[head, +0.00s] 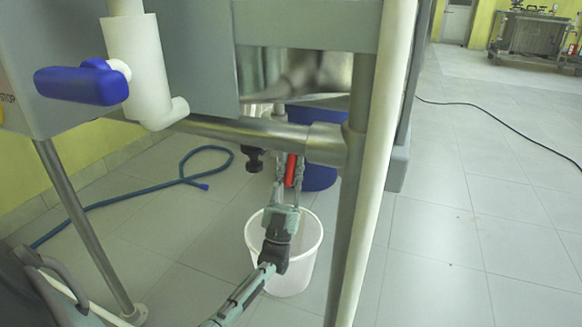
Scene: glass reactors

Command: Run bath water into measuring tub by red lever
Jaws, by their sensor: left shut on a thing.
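The red lever (290,170) hangs under the steel bath (308,72), between the fingers of my left gripper (286,178). The gripper is shut on it, with the lever pointing roughly downward. A dark valve part (253,158) shows just left of it. The white measuring tub (296,272) stands on the floor below, partly hidden behind my left gripper and wrist. I cannot see whether water runs or lies in the tub. My right gripper is not in view.
A frame leg (347,220) and a pale pipe (376,150) stand close right of the tub. A blue container (320,175) is behind the lever. A blue-handled valve (82,84) is at upper left. A blue hose (120,200) lies on the floor. The right floor is mostly clear.

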